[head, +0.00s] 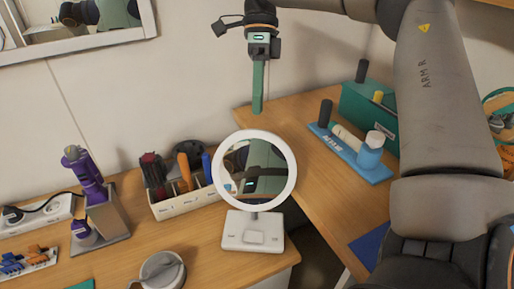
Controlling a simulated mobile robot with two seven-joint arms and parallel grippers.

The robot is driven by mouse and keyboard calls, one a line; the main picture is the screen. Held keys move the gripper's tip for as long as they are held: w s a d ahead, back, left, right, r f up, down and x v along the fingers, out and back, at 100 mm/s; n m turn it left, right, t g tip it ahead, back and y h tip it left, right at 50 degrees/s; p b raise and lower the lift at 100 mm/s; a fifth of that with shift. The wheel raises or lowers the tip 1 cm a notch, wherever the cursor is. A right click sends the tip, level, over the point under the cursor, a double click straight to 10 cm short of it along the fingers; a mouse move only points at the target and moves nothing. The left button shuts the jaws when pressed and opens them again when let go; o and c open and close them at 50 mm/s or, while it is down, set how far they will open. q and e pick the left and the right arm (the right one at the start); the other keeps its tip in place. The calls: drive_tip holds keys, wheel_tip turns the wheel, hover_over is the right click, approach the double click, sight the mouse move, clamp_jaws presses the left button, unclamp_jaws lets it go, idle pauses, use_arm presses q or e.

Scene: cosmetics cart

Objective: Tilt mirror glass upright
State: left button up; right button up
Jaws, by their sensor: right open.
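The round mirror (255,170) has a white rim and stands on a white base (252,232) near the right end of the left wooden tabletop. Its glass faces me and reflects part of my arm; its exact tilt is hard to judge. My right gripper (257,108) hangs above and behind the mirror in the picture, with its green fingers pointing down. It is open and empty, seen nearly edge-on, and apart from the rim. My left gripper is not in view.
A brush organizer (188,203) stands close left of the mirror, with a purple tool in a grey holder (110,222) farther left. A grey round container (162,271) sits in front. A blue bottle rack (350,152) and green box (368,110) stand on the right tabletop.

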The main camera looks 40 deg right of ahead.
sight(257, 148)
drive_tip(key=b+x, duration=0.1)
drive_tip(key=x, duration=0.9)
drive_tip(key=shift+d+f, duration=0.1)
drive_tip(key=shift+c, duration=0.2)
clamp_jaws()
idle(0.9)
